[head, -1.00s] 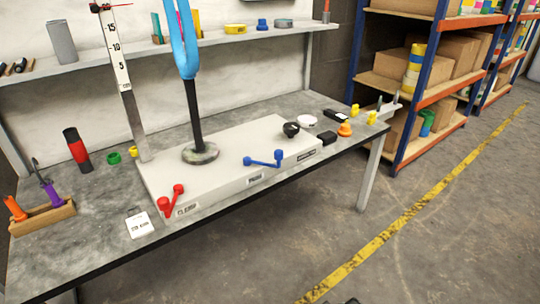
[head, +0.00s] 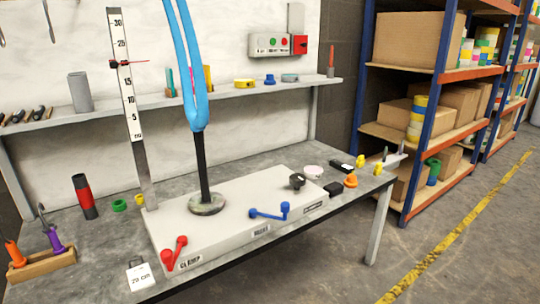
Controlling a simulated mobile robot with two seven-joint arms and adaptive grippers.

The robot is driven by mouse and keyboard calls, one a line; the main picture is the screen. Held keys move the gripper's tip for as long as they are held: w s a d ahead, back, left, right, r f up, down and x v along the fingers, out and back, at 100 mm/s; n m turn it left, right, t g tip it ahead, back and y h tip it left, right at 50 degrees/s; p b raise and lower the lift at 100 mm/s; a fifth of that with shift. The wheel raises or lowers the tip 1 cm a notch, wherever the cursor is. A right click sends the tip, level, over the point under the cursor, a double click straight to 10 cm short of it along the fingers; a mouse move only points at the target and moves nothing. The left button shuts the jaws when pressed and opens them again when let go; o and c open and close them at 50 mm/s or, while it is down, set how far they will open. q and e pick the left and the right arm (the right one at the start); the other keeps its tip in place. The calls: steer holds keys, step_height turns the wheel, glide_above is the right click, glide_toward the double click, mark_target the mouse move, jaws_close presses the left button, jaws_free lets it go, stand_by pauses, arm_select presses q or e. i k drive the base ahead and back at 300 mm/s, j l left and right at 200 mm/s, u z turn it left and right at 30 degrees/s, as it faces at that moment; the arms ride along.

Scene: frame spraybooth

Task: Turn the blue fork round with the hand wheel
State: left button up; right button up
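The blue fork (head: 198,95) stands upright on a black post (head: 202,165) with a round grey foot (head: 207,204) on the pale base block (head: 215,234). Its two prongs run up out of the top of the head view. A black knob (head: 297,181), possibly the hand wheel, sits on the block's right part. A blue crank handle (head: 270,213) is at the block's front edge. A red handle (head: 174,253) is at the front left, above a label that seems to read CLAMP. Neither of my grippers is in view.
A height scale (head: 125,75) with a red pointer stands left of the fork. A white card (head: 141,277), a tool holder (head: 42,262), a red-black cylinder (head: 85,197) and an orange cone (head: 351,181) are on the table. Shelving (head: 420,130) stands right; floor before it is clear.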

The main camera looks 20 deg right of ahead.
mark_target(298, 180)
steer(key=z, duration=0.4)
steer(key=i+l+z, duration=0.15)
steer(key=l+z, duration=0.15)
steer(key=z, duration=0.15)
steer(key=i+l+z, duration=0.15)
steer(key=z, duration=0.3)
steer(key=i+l, duration=0.05)
steer(key=l, duration=0.05)
